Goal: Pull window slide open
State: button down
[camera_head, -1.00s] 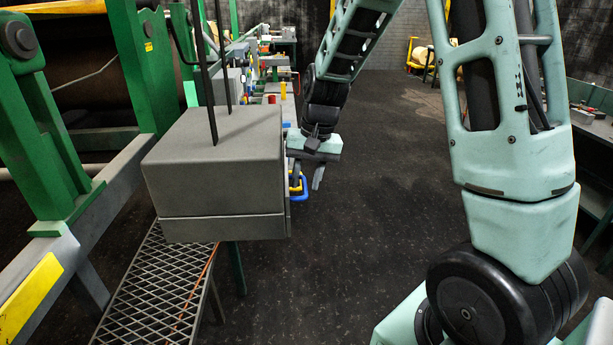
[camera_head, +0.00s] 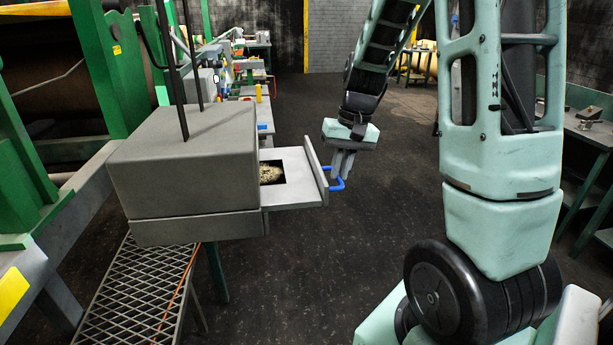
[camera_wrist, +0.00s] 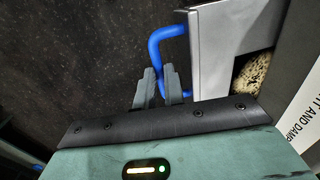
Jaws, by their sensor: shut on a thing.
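The window slide (camera_head: 303,187) is a flat grey tray sticking out of the right side of a grey box housing (camera_head: 185,165). An upright plate stands at its outer end. A dark square opening in the slide holds pale, grainy material (camera_head: 271,174); part of both shows in the wrist view (camera_wrist: 255,70). A blue U-shaped handle (camera_head: 338,186) is fixed to the outer plate, and it also shows in the wrist view (camera_wrist: 155,40). My gripper (camera_head: 343,165) is shut on the handle. In the wrist view its fingers (camera_wrist: 161,84) hide part of it.
A metal grating step (camera_head: 130,300) lies below the box, with an orange cable along it. Green machine frames fill the left. A workbench (camera_head: 590,130) stands at the right. The dark floor right of the slide is clear.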

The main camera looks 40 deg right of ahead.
jog(key=s+d+b, duration=0.1)
jog(key=s+d, duration=0.4)
jog(key=d, duration=0.3)
jog(key=shift+s+d+r, duration=0.2)
jog(key=c, duration=1.6)
grip_release()
jog(key=shift+o, duration=0.6)
jog(key=shift+a+f, duration=0.1)
notch_tip(320, 180, up, 17)
jog(key=s+d+b, duration=0.1)
jog(key=d+b, duration=0.1)
jog(key=b, duration=0.1)
jog(key=shift+s+d, duration=0.3)
jog(key=shift+s, duration=0.1)
